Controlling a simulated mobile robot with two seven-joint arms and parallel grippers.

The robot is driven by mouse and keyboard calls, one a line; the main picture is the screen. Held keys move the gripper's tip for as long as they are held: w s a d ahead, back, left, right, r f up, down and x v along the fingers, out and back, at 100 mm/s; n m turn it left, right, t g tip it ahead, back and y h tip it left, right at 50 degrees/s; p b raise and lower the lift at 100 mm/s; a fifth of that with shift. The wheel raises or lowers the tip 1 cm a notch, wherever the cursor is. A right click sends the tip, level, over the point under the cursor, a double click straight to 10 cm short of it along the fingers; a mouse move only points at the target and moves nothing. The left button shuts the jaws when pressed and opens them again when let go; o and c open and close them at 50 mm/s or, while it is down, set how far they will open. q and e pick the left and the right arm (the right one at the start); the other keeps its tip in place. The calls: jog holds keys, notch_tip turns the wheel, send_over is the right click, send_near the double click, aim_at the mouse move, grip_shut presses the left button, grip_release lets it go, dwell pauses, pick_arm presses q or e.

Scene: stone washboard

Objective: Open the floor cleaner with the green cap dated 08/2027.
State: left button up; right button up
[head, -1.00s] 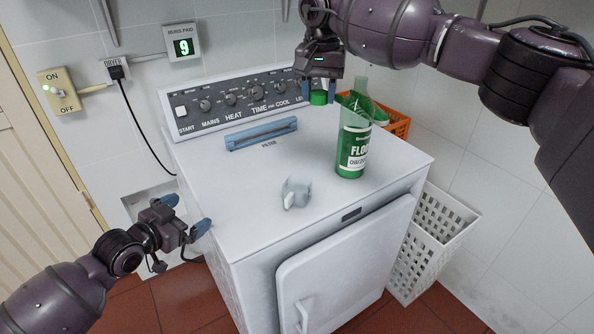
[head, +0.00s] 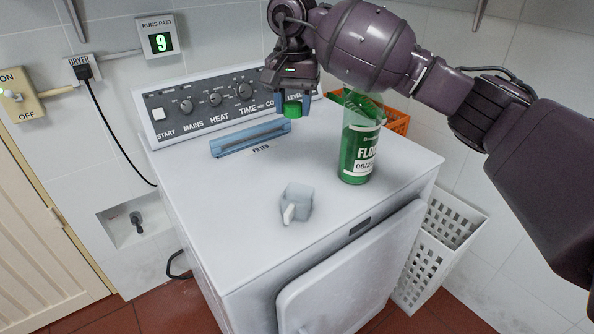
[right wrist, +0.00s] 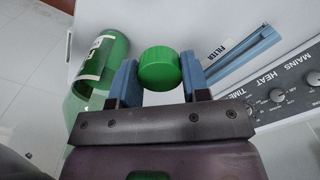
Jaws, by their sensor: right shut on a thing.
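The green floor cleaner bottle (head: 357,155) stands upright on the dryer top, right of centre. Its white label reads "FLO…" and a date starting "08/2"; the rest is turned out of sight. In the right wrist view the cap (right wrist: 158,68) sits between the blue fingertips, and the bottle (right wrist: 105,65) shows to the left. My left gripper is out of view.
A grey-white object (head: 297,202) lies on the dryer top (head: 240,210), near the front. The blue filter (head: 250,138) and the control panel (head: 210,102) are at the back. An orange crate (head: 398,121) is behind right; a white basket (head: 428,255) is at the right side.

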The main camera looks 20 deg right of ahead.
jog(key=shift+w+f, duration=0.1)
jog(key=shift+f, duration=0.2)
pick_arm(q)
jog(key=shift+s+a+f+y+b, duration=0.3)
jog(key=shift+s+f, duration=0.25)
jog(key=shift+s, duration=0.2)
pick_arm(e)
notch_tip(320, 180, down, 20)
jog(key=shift+r, duration=0.25)
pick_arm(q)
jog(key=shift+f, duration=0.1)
pick_arm(e)
jog(key=shift+f, duration=0.15)
jog(key=shift+f, duration=0.1)
jog(key=o, duration=1)
